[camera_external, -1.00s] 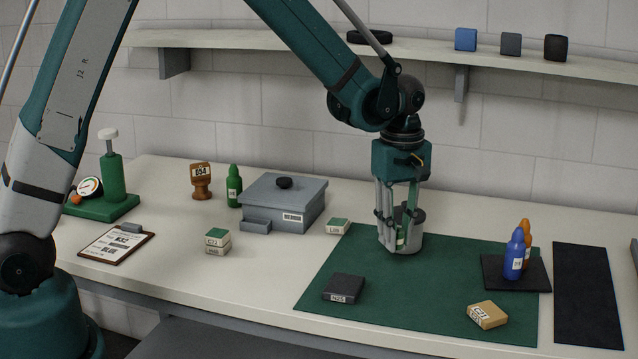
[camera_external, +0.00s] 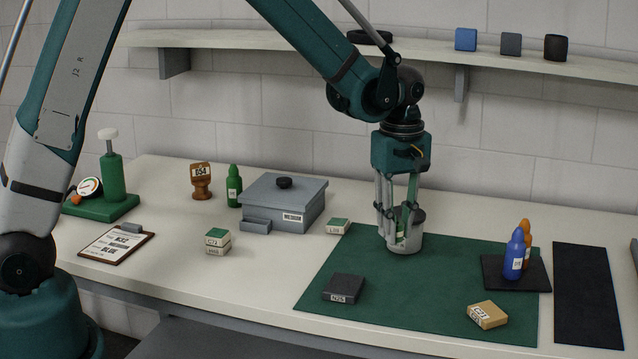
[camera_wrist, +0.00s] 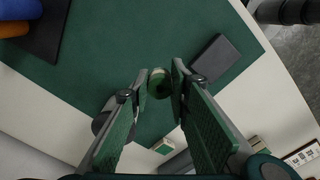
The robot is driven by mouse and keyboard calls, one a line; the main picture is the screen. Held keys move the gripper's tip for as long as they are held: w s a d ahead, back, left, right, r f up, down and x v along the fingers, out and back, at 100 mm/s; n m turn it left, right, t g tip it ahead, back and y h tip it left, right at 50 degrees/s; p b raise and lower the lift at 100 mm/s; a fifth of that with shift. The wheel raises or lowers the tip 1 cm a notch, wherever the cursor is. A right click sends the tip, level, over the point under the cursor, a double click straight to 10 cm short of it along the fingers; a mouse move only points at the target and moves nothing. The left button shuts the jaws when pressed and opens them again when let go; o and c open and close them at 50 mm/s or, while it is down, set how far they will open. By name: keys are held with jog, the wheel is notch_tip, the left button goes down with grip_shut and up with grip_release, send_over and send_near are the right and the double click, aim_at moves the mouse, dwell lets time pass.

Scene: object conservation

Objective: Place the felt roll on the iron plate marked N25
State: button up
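The felt roll (camera_wrist: 160,83) is a small green cylinder, seen end-on between my fingertips in the wrist view. In the external view it is mostly hidden by my fingers. My gripper (camera_external: 401,240) points down at the back of the green mat, and its fingers sit against both sides of the roll. My gripper also shows in the wrist view (camera_wrist: 160,90). The iron plate marked N25 (camera_external: 343,288) is a dark flat block at the mat's front left. Its top looks bare, and it also shows in the wrist view (camera_wrist: 214,57), apart from my gripper.
The green mat (camera_external: 440,285) is mostly clear. A grey cylinder (camera_wrist: 103,121) stands close beside my fingers. A tan block (camera_external: 487,315) lies front right. Blue (camera_external: 515,254) and orange bottles stand on a black pad (camera_external: 535,275). A grey lidded box (camera_external: 283,205) stands to the left.

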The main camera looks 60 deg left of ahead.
notch_tip(320, 180, up, 2)
jog(key=m+p, duration=0.2)
send_over(344, 284)
jog(key=shift+r, duration=0.1)
dwell(0.4)
jog(key=shift+f, duration=2.9)
jog(key=shift+f, duration=0.1)
jog(key=shift+f, duration=2)
jog(key=shift+f, duration=0.2)
jog(key=o, duration=0.7)
jog(key=shift+r, duration=0.1)
jog(key=shift+c, duration=0.2)
